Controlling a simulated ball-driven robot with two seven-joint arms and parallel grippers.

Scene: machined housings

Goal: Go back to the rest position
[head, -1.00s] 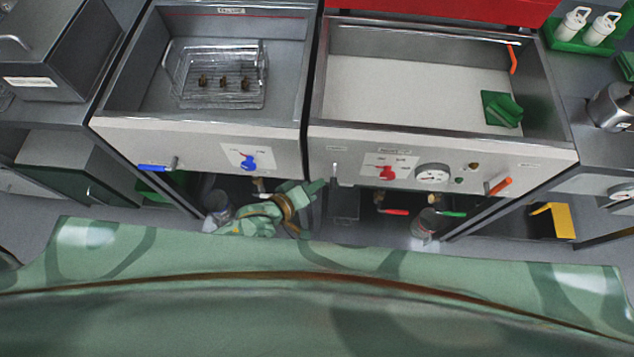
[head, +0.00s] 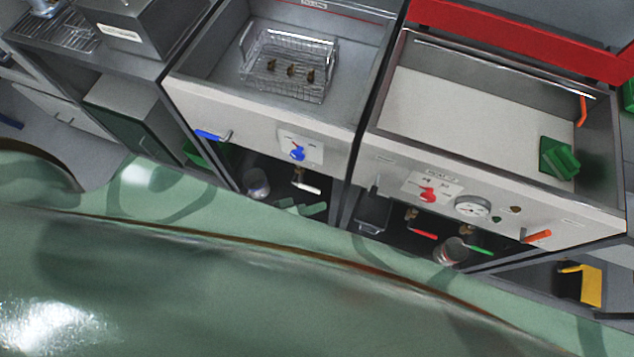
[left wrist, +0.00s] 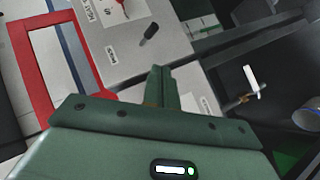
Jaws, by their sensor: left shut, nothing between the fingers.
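My left gripper (head: 312,209) shows as small green parts below the left sink, in front of the dark space under it, mostly hidden behind my own green body. In the left wrist view its green fingers (left wrist: 160,84) are together with nothing between them. They point at light panels with a black knob (left wrist: 149,33). My right gripper is in neither view.
The left sink (head: 190,88) holds a wire basket (head: 272,92) with several small brown parts. The right sink (head: 400,165) holds a green block (head: 558,158). A yellow piece (head: 590,288) stands at right.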

